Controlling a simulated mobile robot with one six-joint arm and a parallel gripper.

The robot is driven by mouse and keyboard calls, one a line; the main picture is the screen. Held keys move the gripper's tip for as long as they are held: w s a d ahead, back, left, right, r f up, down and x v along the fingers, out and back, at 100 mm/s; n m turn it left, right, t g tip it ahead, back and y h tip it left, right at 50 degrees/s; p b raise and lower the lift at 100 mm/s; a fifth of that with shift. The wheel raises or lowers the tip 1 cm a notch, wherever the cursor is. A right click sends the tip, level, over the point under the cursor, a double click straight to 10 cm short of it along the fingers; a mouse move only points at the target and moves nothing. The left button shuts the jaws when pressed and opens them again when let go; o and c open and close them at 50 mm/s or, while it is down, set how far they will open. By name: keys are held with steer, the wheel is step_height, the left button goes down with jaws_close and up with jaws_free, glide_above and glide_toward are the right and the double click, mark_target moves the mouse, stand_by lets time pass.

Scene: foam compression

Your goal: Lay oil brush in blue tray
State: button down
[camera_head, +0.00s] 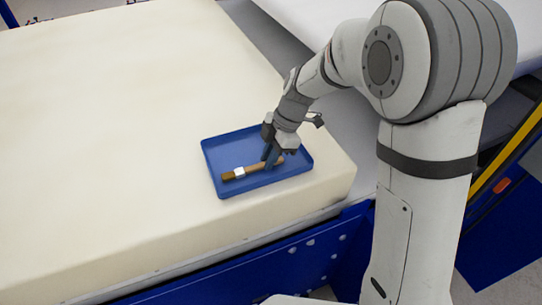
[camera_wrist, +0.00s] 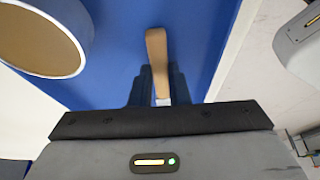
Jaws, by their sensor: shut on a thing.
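The blue tray (camera_head: 214,153) rests near the front corner of the cream foam block. The oil brush has a wooden handle, a pale metal ferrule (camera_head: 239,172) and brown bristles at its left end. It lies lengthwise within the tray's outline, low over or on its floor; I cannot tell whether it touches. My gripper (camera_head: 271,158) reaches down into the tray and is shut on the handle near its right end. In the wrist view the handle (camera_wrist: 156,48) shows between the dark fingers (camera_wrist: 158,82) over the blue tray floor (camera_wrist: 112,45); the bristles are out of sight there.
The cream foam block (camera_head: 110,130) is wide and bare left of the tray. Its front edge and a blue frame (camera_head: 250,269) lie just below the tray. A grey surface (camera_head: 348,118) and a white slab (camera_head: 300,20) lie behind to the right.

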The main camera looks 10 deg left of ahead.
steer(key=shift+f, duration=0.2)
steer(key=c, duration=1.3)
jaws_free()
